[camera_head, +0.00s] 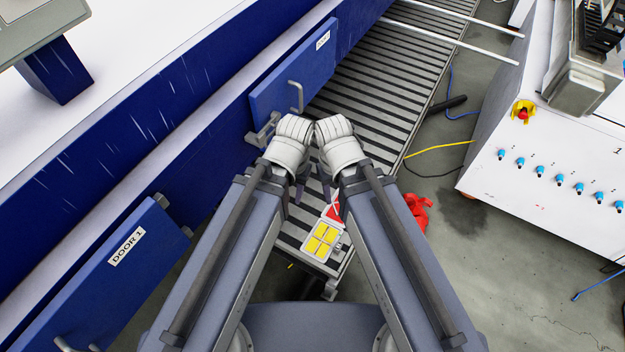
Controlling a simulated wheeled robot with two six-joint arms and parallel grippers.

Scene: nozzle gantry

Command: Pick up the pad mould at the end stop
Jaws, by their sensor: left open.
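The pad mould (319,243) is a pale tray with yellow pads, lying at the near end of the slatted conveyor (362,95). A red piece (333,214) shows at its far edge, partly hidden by my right arm. My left gripper (294,195) is open and empty above the conveyor, just beyond the mould and apart from it. My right gripper (327,190) is close beside it, its fingers mostly hidden by its own wrist and arm. The end stop is not clearly seen.
A blue wall with an open door panel (293,70) and handle borders the conveyor on the left. A white cabinet (550,150) with blue knobs stands at right. A red object (418,211) and loose cables lie on the floor right of the conveyor.

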